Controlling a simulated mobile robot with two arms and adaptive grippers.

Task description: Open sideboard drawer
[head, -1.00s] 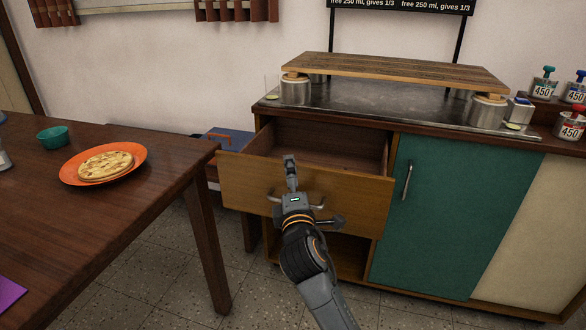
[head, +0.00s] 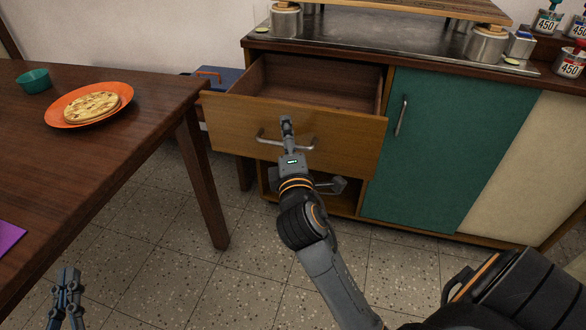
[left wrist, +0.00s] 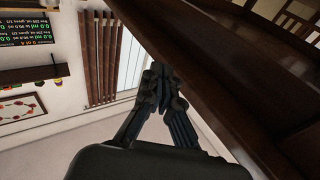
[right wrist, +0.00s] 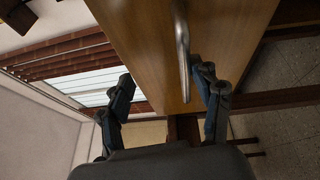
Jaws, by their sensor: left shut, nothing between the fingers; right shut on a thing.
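The sideboard drawer (head: 235,125) is pulled out, with its wooden front well forward of the cabinet and its empty inside showing. Its metal bar handle (head: 266,140) is on the front and also shows in the right wrist view (right wrist: 182,40). My right gripper (head: 287,122) is at the middle of the handle, shut on it; in the right wrist view its fingers (right wrist: 165,88) are on either side of the bar. My left gripper (head: 68,272) is shut and empty, low at the left beside the table; its closed fingers show in the left wrist view (left wrist: 157,75).
A dark wooden table (head: 130,150) at the left bears an orange plate (head: 60,118) with a flatbread and a green bowl (head: 33,81). A green sliding door (head: 440,150) is right of the drawer. The tiled floor (head: 190,270) in front is clear.

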